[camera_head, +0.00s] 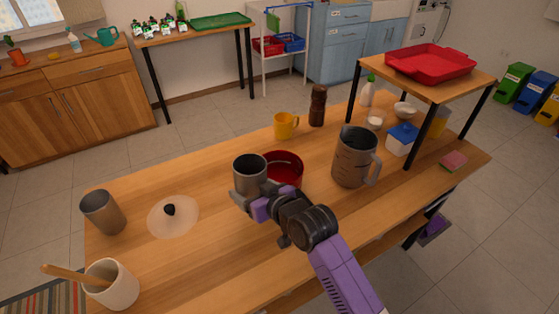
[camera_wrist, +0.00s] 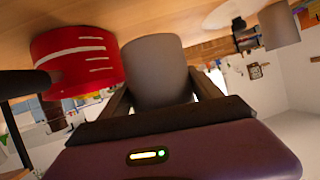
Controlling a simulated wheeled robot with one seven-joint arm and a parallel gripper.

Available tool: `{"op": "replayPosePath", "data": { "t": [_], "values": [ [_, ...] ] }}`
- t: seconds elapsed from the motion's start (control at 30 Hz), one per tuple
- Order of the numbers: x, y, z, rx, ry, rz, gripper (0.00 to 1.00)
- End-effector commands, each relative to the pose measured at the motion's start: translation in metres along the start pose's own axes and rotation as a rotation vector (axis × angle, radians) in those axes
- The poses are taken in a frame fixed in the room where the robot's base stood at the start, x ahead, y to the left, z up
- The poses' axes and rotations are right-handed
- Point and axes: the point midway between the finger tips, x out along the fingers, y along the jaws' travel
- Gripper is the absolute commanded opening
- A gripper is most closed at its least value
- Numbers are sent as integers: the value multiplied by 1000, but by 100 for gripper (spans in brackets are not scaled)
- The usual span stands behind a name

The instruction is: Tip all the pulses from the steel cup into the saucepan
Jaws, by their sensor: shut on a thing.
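My gripper (camera_head: 250,194) is shut on a grey steel cup (camera_head: 249,168), held roughly upright. The cup is close beside the left of the red saucepan (camera_head: 287,166) and hides part of it in the head view; I cannot tell whether they touch. The cup's inside looks dark, and no pulses can be made out. In the wrist view the cup (camera_wrist: 157,70) sits between my two fingers (camera_wrist: 160,100), with the red, white-striped saucepan (camera_wrist: 78,58) at its left. The saucepan's inside is mostly hidden.
A second steel cup (camera_head: 104,214) stands at the left, near a clear lid (camera_head: 172,217) with a black knob. A white crock (camera_head: 112,286) holds a wooden utensil. A large jug (camera_head: 354,160) stands right of the saucepan, a yellow mug (camera_head: 285,127) behind it.

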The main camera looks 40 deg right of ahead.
Motion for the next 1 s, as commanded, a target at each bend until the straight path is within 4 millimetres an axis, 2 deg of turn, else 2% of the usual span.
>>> {"op": "replayPosePath", "data": {
  "t": [0.53,0.83,1.0],
  "values": [
    [-8,4,-25,236,-94,-95,22],
    [-6,9,-25,367,-147,-149,22],
    [-7,13,-31,440,-176,-178,22]
  ]
}}
